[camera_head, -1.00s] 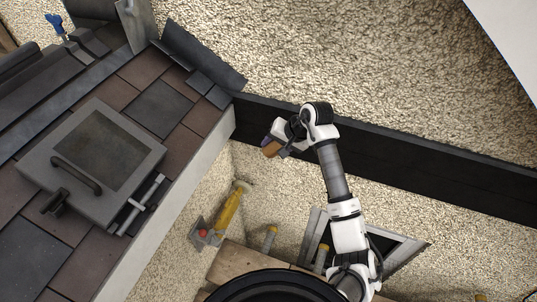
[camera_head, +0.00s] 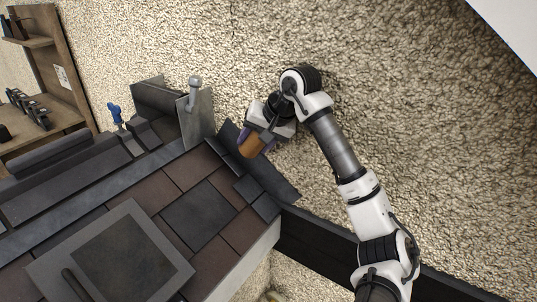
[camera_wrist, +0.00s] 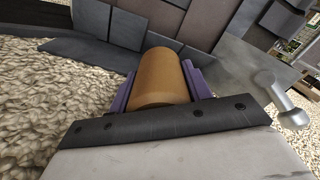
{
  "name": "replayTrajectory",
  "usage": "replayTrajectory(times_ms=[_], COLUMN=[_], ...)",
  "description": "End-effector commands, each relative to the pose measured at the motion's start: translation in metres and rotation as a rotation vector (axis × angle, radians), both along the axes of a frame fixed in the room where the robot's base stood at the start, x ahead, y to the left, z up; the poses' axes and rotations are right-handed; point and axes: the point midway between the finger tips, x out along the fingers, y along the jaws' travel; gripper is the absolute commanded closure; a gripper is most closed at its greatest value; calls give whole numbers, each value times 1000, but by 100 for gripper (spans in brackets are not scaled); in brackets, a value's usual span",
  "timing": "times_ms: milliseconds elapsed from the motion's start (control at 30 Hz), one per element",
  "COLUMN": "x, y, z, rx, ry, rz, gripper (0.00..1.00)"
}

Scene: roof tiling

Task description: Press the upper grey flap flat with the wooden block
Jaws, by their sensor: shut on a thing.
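My gripper (camera_head: 257,138) is shut on the wooden block (camera_head: 251,148), a rounded brown piece. In the wrist view the block (camera_wrist: 160,82) sits between two purple fingertips. The grey flap (camera_head: 268,172) is a dark strip along the roof's right edge, sticking out past the tiles. The block is over the upper end of this flap and covers part of it. I cannot tell whether they touch. In the wrist view the flap (camera_wrist: 88,52) lies beyond the block to the left, beside small grey tiles (camera_wrist: 90,18).
A grey plate with a round-ended handle (camera_head: 196,112) stands at the roof's top corner, left of my gripper. A framed hatch (camera_head: 50,268) lies on the brown and grey tiles (camera_head: 200,213). A dark beam (camera_head: 330,252) runs below right. A wooden shelf (camera_head: 50,80) stands far left.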

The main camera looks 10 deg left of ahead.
Motion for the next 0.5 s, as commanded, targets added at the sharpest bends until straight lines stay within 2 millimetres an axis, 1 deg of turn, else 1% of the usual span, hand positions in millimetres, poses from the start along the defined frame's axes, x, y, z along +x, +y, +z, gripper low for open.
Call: replayTrajectory(times_ms=[67,167,267,500], x=[-1,-1,0,5], y=[2,5,9,23], z=[3,2,-5,-26], rx=[0,1,1,2], ry=[-3,-3,-2,-2], rz=[4,6,6,7], gripper=[74,74,74,74])
